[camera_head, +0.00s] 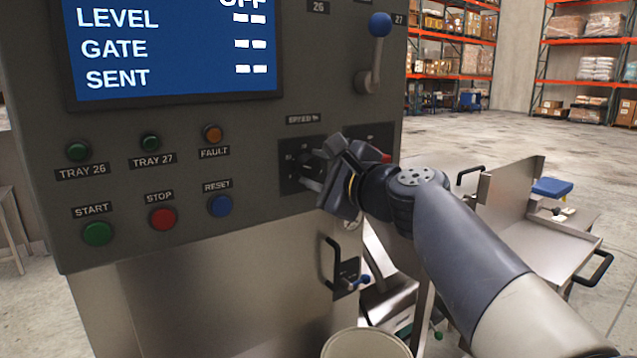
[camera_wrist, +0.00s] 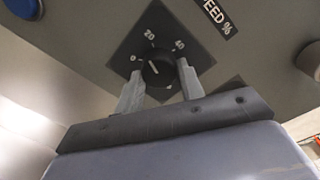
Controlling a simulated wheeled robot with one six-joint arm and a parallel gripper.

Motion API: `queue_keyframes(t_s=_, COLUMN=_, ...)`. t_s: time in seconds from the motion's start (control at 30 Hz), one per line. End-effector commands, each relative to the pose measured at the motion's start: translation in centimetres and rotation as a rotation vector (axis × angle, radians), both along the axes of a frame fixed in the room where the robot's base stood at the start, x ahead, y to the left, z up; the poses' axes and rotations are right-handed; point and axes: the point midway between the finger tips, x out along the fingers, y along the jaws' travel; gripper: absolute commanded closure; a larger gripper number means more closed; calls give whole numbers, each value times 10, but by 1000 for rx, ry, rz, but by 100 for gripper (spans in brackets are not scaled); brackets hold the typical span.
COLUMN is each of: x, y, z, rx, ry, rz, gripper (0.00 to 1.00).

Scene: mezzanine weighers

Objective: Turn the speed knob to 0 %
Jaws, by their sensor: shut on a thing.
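The speed knob is a small black round knob (camera_wrist: 159,70) on a dark square dial plate (camera_wrist: 148,22). The plate shows the marks 0, 20 and 40. A short white pointer line sits on the knob's left part, on the side of the 0 mark; its exact setting is hard to read. My gripper (camera_wrist: 160,74) is shut on the knob, with one grey finger on each side. In the head view my gripper (camera_head: 313,169) reaches the plate from the right and hides most of the knob. The "SPEED %" label (camera_head: 303,119) is above it.
Left of the dial are the blue reset button (camera_head: 220,205), the red stop button (camera_head: 163,218) and the green start button (camera_head: 97,233). A blue-topped lever (camera_head: 380,25) is above right. A black handle (camera_head: 332,262) juts out below my gripper.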

Motion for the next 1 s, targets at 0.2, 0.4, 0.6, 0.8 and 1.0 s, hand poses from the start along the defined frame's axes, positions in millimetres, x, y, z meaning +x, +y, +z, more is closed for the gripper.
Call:
queue_keyframes(t_s=0.2, x=0, y=1, z=-4, rx=-172, ry=-116, rz=1, gripper=86)
queue_keyframes(t_s=0.4, x=0, y=1, z=-4, rx=-329, ry=-222, rz=1, gripper=86)
queue_keyframes(t_s=0.6, x=0, y=1, z=-3, rx=-478, ry=-321, rz=1, gripper=86)
queue_keyframes(t_s=0.8, x=-1, y=1, z=-2, rx=-596, ry=-402, rz=1, gripper=86)
queue_keyframes(t_s=1.0, x=-1, y=1, z=-1, rx=-679, ry=-457, rz=2, gripper=86)
